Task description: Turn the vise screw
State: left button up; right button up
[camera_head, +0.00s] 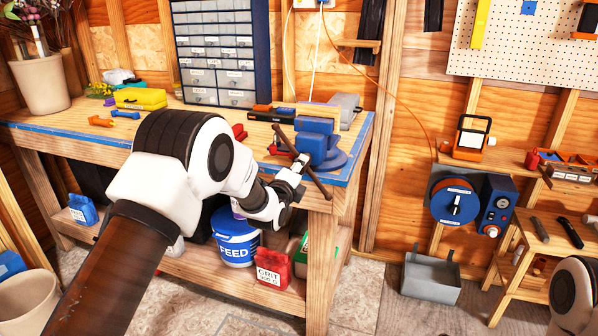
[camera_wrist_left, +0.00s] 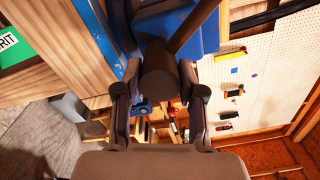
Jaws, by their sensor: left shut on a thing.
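The blue vise (camera_head: 318,142) stands on the right front corner of the workbench. Its dark vise screw carries a long bar handle (camera_head: 318,184) that slants from upper left to lower right. My left gripper (camera_head: 298,168) is at the front of the vise, by the middle of the bar. In the left wrist view the dark round head of the vise screw (camera_wrist_left: 160,75) lies between my two fingers, and I am shut on it. The bar rises to the upper right there, against the blue vise body (camera_wrist_left: 195,35). My right gripper is out of view; only part of my right arm shows at lower right.
The wooden workbench (camera_head: 70,128) has a blue front edge close to my left arm. A blue feed bucket (camera_head: 236,238) and a red grit container (camera_head: 273,266) stand on its lower shelf. A drawer cabinet (camera_head: 217,60) is behind. A grey bin (camera_head: 431,275) is on the floor at right.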

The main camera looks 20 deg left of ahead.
pick_arm(q)
jog(key=shift+f, duration=0.25)
jog(key=o, duration=1)
jog(key=shift+o, duration=0.6)
jog(key=shift+s+r, duration=0.1)
jog(key=shift+r, duration=0.05)
jog(key=s, duration=1.2)
jog(key=shift+a, duration=0.25)
